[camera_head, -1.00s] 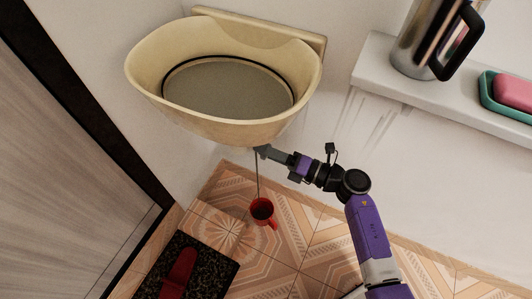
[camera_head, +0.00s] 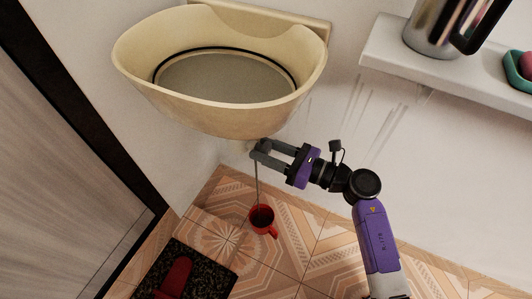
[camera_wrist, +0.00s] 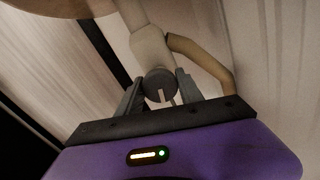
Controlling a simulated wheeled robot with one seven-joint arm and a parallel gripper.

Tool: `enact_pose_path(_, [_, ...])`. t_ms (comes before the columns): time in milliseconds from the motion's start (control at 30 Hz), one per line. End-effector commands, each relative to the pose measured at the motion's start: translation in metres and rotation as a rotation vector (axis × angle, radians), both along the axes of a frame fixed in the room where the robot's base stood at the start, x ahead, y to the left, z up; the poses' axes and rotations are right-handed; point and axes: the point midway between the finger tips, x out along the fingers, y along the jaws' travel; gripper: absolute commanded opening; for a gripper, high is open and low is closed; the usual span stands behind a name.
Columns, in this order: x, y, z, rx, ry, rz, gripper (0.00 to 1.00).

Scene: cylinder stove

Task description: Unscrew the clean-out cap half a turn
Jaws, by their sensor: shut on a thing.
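The clean-out cap (camera_wrist: 160,84) is a dark grey round knob with a pale raised bar on its face, at the lower end of a beige drain fitting (camera_wrist: 151,48). My gripper (camera_wrist: 160,90) is shut on it, one finger on each side in the wrist view. In the head view my gripper (camera_head: 260,150) is just under the front of the cream basin (camera_head: 215,117), its two fingers showing apart. The cap is mostly hidden by the fingers there. A thin grey line runs down from beside the fingertips to a red mug (camera_head: 262,217) on the floor.
A beige curved pipe (camera_wrist: 208,63) passes close to the right finger in the wrist view. A white shelf (camera_head: 420,68) with a metal jug (camera_head: 428,28) is at upper right. A dark mat (camera_head: 207,266) with a red object lies on the tiled floor.

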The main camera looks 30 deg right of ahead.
Motion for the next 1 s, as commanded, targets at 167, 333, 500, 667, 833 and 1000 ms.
enact_pose_path(167, [-0.0013, -0.0007, -0.0048, -0.092, -0.061, 0.0, 0.03])
enact_pose_path(333, [-0.0013, -0.0007, -0.0041, -0.149, -0.102, 0.0, 0.03])
enact_pose_path(500, [-0.0013, -0.0008, -0.0034, -0.179, -0.124, 0.0, 0.03])
enact_pose_path(667, [-0.0013, -0.0008, -0.0029, -0.191, -0.131, 0.0, 0.03])
enact_pose_path(833, [-0.0013, -0.0008, -0.0027, -0.192, -0.132, 0.0, 0.03])
enact_pose_path(1000, [-0.0013, -0.0008, -0.0027, -0.191, -0.131, 0.0, 0.45])
